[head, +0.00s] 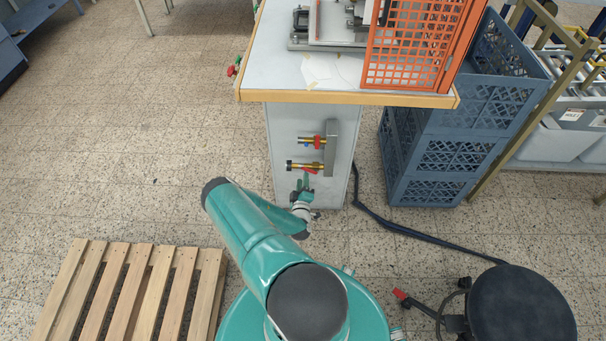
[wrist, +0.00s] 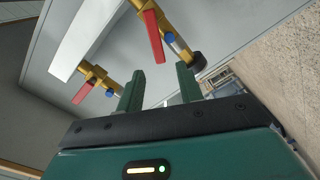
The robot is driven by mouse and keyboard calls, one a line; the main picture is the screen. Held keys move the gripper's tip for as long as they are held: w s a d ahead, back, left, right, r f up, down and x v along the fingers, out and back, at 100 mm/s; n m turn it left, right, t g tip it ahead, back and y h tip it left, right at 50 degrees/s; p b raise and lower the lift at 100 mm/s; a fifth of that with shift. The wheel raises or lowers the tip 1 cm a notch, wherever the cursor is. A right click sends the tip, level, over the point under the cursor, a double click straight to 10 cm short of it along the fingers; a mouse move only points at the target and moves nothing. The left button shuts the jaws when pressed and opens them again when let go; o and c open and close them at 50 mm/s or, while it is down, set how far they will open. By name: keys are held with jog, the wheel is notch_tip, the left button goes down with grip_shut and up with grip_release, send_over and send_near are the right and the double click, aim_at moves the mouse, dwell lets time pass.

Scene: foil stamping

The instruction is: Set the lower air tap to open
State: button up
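The lower air tap (head: 303,166) is a brass tap with a red lever and a dark end cap, on the side panel of the workbench. In the wrist view the lower tap (wrist: 183,45) is the right one, its red lever (wrist: 154,37) slanting beside the body at an angle I cannot judge exactly. The upper tap (head: 311,141) has its red lever across its pipe in the wrist view (wrist: 93,76). My gripper (head: 303,185) is just below the lower tap. Its green fingers (wrist: 158,78) are apart and nothing shows between them.
A dark hose (head: 410,230) runs over the floor to a black stool (head: 520,305). A wooden pallet (head: 125,290) lies at left.

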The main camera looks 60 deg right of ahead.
jog(key=v, duration=0.8)
jog(key=shift+a, duration=0.3)
jog(key=shift+s, duration=0.1)
